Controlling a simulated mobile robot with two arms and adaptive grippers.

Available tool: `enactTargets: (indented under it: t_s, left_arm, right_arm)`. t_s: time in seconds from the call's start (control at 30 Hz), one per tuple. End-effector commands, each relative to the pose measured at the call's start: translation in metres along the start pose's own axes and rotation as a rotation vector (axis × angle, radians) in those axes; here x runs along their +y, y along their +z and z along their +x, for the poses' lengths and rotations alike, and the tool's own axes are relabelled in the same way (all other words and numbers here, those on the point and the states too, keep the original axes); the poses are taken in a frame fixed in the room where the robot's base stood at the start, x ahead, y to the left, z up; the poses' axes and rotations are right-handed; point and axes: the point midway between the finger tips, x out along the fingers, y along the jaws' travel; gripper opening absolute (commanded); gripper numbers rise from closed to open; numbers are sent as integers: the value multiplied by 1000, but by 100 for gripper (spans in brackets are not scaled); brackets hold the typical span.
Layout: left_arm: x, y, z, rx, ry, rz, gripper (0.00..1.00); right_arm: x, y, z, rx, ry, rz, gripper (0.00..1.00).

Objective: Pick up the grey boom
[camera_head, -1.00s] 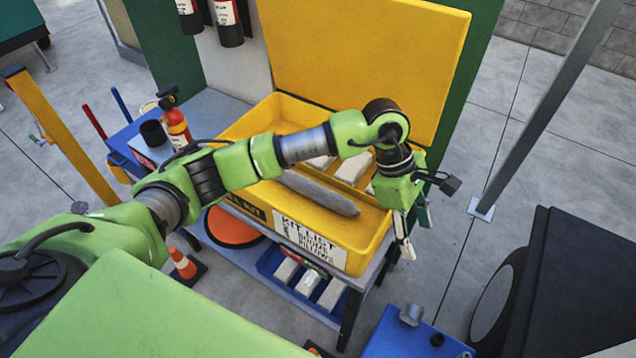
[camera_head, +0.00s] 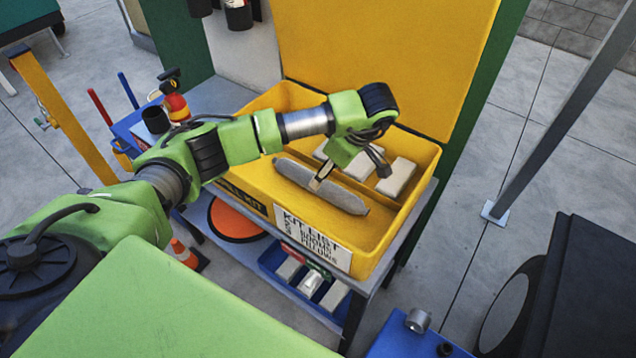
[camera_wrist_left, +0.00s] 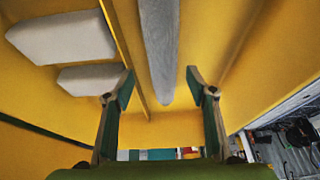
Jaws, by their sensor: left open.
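The grey boom (camera_head: 345,198) is a long rounded grey roll lying in the front part of the open yellow kit box (camera_head: 376,262). My left gripper (camera_head: 319,184) points down over the boom in the head view, with only one finger showing clearly there. In the left wrist view the fingers of my left gripper (camera_wrist_left: 160,80) are spread apart and empty. The boom (camera_wrist_left: 161,45) runs between and beyond them, its rounded end near the tips. I cannot tell the exact height gap. My right gripper is in neither view.
White pads (camera_head: 396,177) lie in the back part of the box behind a thin divider. The raised yellow lid (camera_head: 400,60) stands behind. The box rests on a grey cart (camera_head: 362,282).

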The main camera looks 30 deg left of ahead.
Motion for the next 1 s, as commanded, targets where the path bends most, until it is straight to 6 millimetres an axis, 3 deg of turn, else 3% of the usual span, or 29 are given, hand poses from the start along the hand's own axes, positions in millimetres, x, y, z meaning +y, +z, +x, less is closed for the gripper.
enactTargets:
  t_s: [0.17, 0.43, 0.73, 0.77, 0.9, 1.0]
  left_arm:
    - [-2, -2, 11, -1, -2, -1, 51]
    - [-6, -4, 49, -2, -1, 0, 51]
    - [-5, -3, 56, -2, 2, 0, 51]
    - [-5, -3, 56, -2, 2, 0, 46]
    - [-5, -3, 56, -2, 2, 0, 10]
    - [-4, -4, 56, -1, 2, 0, 8]
  right_arm:
    - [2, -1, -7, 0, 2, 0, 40]
    - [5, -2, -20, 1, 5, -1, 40]
    - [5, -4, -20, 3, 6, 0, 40]
    - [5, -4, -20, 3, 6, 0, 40]
    - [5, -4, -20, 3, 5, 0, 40]
    - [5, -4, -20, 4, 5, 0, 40]
